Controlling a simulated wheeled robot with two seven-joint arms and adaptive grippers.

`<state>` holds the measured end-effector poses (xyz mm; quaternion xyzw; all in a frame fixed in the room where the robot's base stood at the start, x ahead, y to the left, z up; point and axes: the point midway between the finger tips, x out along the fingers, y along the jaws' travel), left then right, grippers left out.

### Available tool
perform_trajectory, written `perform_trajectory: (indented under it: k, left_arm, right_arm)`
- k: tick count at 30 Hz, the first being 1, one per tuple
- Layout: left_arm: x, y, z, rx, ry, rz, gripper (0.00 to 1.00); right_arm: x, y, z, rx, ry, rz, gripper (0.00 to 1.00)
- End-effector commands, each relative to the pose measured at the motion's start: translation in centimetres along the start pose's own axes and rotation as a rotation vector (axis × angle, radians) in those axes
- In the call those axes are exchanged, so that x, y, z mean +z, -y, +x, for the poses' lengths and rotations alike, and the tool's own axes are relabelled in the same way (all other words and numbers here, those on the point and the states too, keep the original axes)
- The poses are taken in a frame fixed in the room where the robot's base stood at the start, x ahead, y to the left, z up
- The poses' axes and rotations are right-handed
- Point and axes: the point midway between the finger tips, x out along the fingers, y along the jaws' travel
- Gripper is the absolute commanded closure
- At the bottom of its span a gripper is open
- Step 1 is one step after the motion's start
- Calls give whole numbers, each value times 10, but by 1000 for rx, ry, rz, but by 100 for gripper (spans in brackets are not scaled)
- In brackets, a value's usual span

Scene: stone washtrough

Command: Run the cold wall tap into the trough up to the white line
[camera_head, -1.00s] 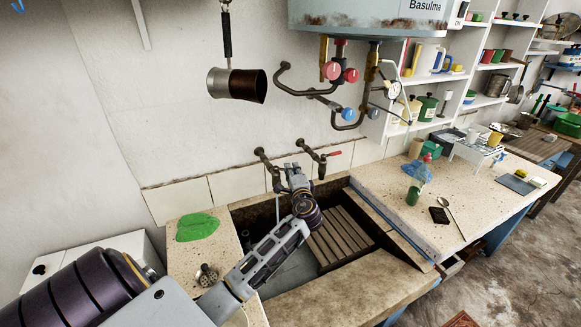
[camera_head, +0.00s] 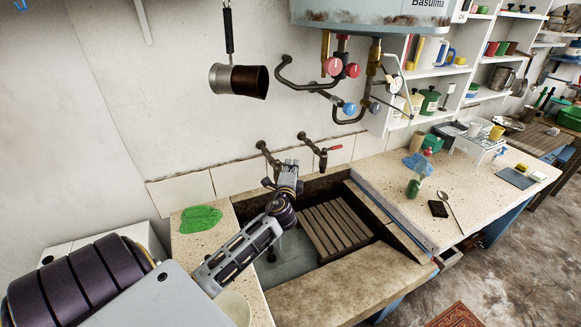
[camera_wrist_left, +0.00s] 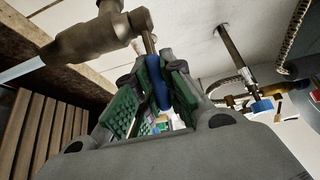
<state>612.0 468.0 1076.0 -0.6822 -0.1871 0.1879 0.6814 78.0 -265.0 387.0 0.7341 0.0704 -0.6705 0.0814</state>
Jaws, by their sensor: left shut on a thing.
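The cold wall tap (camera_head: 266,152) is the left of two brass taps over the stone trough (camera_head: 372,285). In the left wrist view its brass body (camera_wrist_left: 92,38) shows large, with its blue lever (camera_wrist_left: 157,82) between the green-padded fingers. My left gripper (camera_head: 287,175) is shut on that lever. A pale stream of water (camera_wrist_left: 22,70) slants from the tap's spout at the left of the wrist view. Grey-blue water or trough floor (camera_head: 293,255) shows beside my arm; I cannot tell its level. I cannot make out the white line. My right gripper is out of view.
A red-lever tap (camera_head: 322,150) is just right of the cold one. A slatted wooden rack (camera_head: 335,228) lies in the trough's right part. Heater pipes (camera_head: 310,85) hang above. A green cloth (camera_head: 200,219) lies on the left ledge; a green bottle (camera_head: 413,188) stands right.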

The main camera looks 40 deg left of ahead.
Motion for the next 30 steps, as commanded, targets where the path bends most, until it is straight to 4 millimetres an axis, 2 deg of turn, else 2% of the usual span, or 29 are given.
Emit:
perform_trajectory:
  k: [7, 8, 12, 19, 23, 30]
  left_arm:
    - [2, 2, 1, -3, 5, 1, 100]
    - [2, 2, 1, -3, 5, 1, 85]
    - [2, 1, 1, -3, 5, 1, 67]
    - [1, 1, 0, -1, 3, 0, 67]
    - [1, 0, 0, -1, 3, 0, 67]
    - [1, 0, -8, 0, 2, 1, 67]
  right_arm:
    - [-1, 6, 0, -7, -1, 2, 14]
    - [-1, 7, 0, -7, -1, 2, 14]
    - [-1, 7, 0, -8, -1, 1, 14]
    - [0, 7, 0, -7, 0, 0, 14]
    - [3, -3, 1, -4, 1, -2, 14]
    - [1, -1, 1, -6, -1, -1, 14]
